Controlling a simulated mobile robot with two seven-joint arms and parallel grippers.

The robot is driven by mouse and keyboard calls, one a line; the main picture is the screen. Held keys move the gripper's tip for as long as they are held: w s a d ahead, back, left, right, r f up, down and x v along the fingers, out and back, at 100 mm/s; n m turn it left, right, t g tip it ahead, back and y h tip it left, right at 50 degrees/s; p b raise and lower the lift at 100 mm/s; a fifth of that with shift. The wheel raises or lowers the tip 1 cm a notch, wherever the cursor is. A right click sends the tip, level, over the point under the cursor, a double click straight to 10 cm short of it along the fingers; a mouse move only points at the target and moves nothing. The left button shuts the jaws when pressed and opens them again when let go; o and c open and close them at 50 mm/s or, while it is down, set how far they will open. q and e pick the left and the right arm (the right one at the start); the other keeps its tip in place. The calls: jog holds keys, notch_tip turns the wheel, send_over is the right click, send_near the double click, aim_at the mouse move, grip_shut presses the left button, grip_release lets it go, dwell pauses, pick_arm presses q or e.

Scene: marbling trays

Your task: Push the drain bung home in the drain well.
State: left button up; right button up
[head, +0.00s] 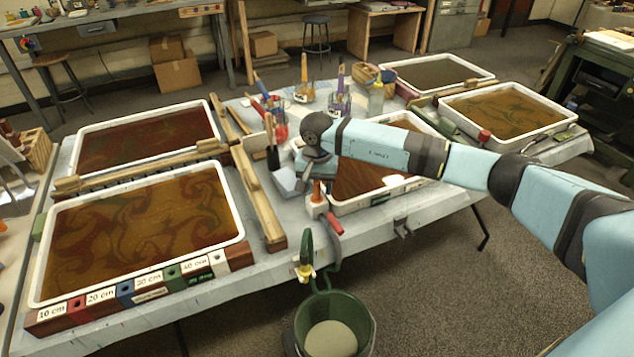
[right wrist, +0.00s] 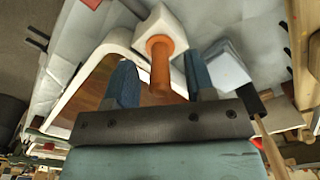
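The orange drain bung (right wrist: 160,62) sticks up out of the white drain well (right wrist: 158,22) at the corner of a tray. In the head view the bung (head: 316,190) stands in the well (head: 316,209), with much of its shaft showing. My right gripper (right wrist: 159,66) is open, with one blue finger on each side of the bung and a gap to each. In the head view this gripper (head: 311,180) is just above the well and partly hidden by its own wrist. How deep the bung sits is hidden. My left gripper is not in view.
A grey-blue block (head: 285,181) sits left of the well, near my right gripper. Wooden rails (head: 262,205) and filled trays (head: 145,225) lie to the left.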

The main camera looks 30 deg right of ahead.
notch_tip(320, 180, up, 14)
jog(key=shift+p, duration=0.4)
jog(key=shift+f, duration=0.1)
dwell(0.4)
